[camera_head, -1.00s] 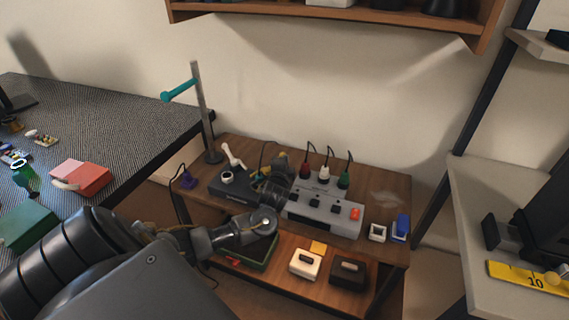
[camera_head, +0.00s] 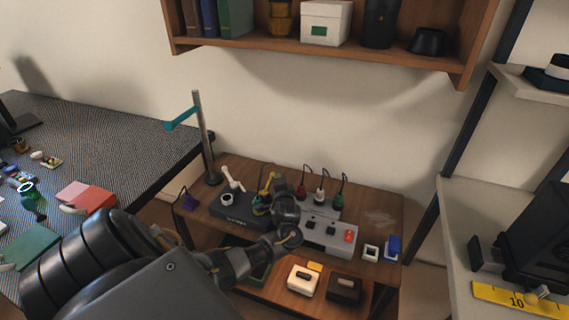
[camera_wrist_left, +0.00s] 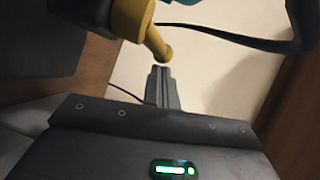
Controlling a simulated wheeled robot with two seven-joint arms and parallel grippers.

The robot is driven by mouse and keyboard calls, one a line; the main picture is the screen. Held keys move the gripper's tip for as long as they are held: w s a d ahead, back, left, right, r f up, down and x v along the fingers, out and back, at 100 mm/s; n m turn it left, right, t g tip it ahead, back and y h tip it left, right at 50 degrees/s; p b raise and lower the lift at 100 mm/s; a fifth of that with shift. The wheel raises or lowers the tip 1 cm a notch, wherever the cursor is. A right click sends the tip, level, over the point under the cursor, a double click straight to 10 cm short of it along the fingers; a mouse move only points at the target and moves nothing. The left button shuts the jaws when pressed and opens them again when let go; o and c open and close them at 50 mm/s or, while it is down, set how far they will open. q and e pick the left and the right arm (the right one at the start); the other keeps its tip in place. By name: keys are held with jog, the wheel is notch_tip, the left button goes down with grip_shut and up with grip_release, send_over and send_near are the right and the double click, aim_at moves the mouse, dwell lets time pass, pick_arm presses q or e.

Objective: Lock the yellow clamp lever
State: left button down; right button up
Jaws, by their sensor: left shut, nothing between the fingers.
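The yellow clamp lever (camera_head: 266,187) stands on the dark station at the left of the wooden bench, partly hidden by my gripper. In the left wrist view the yellow lever (camera_wrist_left: 155,40) hangs at the upper middle, its rounded tip pointing down and right. My left gripper (camera_head: 278,181) is right beside the lever in the head view. Its fingers (camera_wrist_left: 163,72) show together and empty in the left wrist view, just below the lever's tip. I cannot tell whether they touch it. My right gripper is not in view.
A grey box (camera_head: 327,234) with an orange switch and several plugs with cables stands right of my gripper. A white handle (camera_head: 232,180) and a metal pole (camera_head: 205,140) with a teal arm stand to its left. A wooden shelf (camera_head: 330,52) hangs above.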

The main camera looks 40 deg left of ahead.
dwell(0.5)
